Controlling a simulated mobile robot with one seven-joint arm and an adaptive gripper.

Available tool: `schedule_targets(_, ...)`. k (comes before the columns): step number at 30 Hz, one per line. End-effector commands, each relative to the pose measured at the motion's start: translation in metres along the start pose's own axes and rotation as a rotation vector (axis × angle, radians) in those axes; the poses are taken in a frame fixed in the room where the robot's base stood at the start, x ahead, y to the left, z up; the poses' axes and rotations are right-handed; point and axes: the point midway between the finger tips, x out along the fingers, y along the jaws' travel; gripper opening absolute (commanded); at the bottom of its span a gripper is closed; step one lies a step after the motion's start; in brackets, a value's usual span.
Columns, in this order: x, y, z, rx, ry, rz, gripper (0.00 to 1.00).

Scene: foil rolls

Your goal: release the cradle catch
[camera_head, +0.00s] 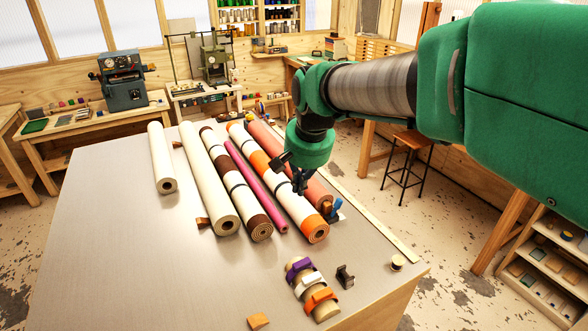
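A row of long rolls lies side by side on a grey-topped table (110,240). A small blue piece (335,209) stands at the near end of the coral roll (290,163), beside a brown wedge (325,208); it may be the cradle catch, but I cannot tell for sure. My gripper (291,174) points down over the orange-and-white roll (287,192), up and left of the blue piece and apart from it. Its dark fingers are small and partly overlap in view, so their opening is unclear. I see nothing held.
Near the front edge, a wooden piece carries purple, white and orange clips (318,299). A dark clip (345,277), a small spool (398,262) and an orange-brown block (258,321) lie close by. A pale strip (375,221) runs along the right edge. The table's left is clear.

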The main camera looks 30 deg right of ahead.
Motion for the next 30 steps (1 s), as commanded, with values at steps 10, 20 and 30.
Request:
schedule_targets(10,0.021,0.012,-0.067,0.151,-0.047,0.027,0.00)
schedule_targets(20,0.051,0.032,-0.126,0.294,-0.088,0.054,0.00)
schedule_targets(30,0.089,0.062,-0.180,0.440,-0.127,0.081,0.00)
